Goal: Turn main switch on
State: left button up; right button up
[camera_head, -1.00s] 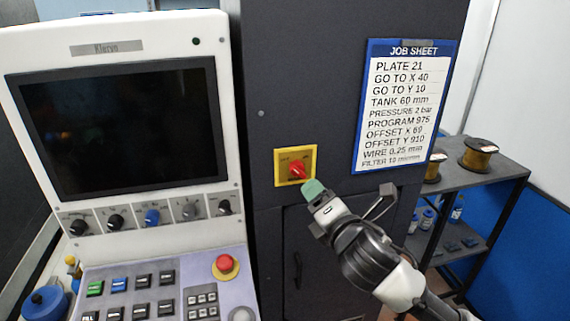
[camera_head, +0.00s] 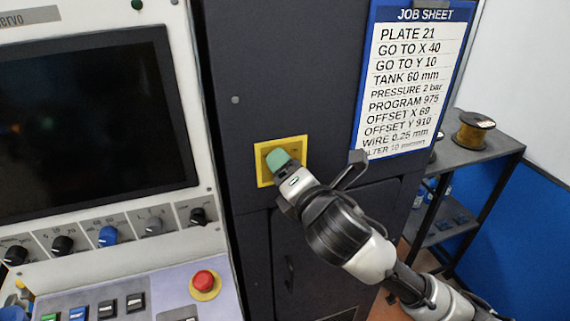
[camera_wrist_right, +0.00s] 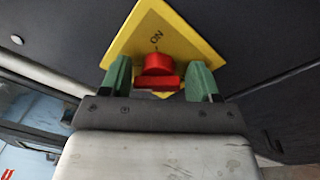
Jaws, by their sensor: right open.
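The main switch is a red knob (camera_wrist_right: 158,70) on a yellow plate (camera_head: 264,172) set in the dark cabinet front. In the head view my right gripper (camera_head: 278,158) covers the knob. In the right wrist view my right gripper (camera_wrist_right: 162,82) is open, with one green fingertip on each side of the red knob and a gap on both sides. The word ON shows on the plate above the knob in that view. The knob's exact turn angle is hard to tell. My left gripper is not in view.
A control console with a dark screen (camera_head: 90,125), a row of knobs and a red emergency button (camera_head: 204,281) stands at the left. A job sheet (camera_head: 410,80) hangs to the upper right. A shelf with a wire spool (camera_head: 472,131) is at the right.

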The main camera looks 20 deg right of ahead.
jog(key=shift+s+r, duration=0.1)
jog(key=shift+s, duration=0.15)
jog(key=c, duration=0.4)
jog(key=shift+c, duration=1.4)
jog(key=m, duration=0.5)
jog(key=shift+t, duration=0.3)
jog(key=m, duration=0.4)
jog(key=shift+a+f+m+h, duration=0.1)
jog(key=shift+f+m+h, duration=0.1)
jog(key=shift+m+h, duration=0.2)
jog(key=m, duration=0.5)
jog(key=shift+t+h, duration=0.3)
jog(key=shift+t, duration=0.1)
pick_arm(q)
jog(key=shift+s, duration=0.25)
pick_arm(e)
jog(key=shift+m+h, duration=0.4)
jog(key=shift+m, duration=1.7)
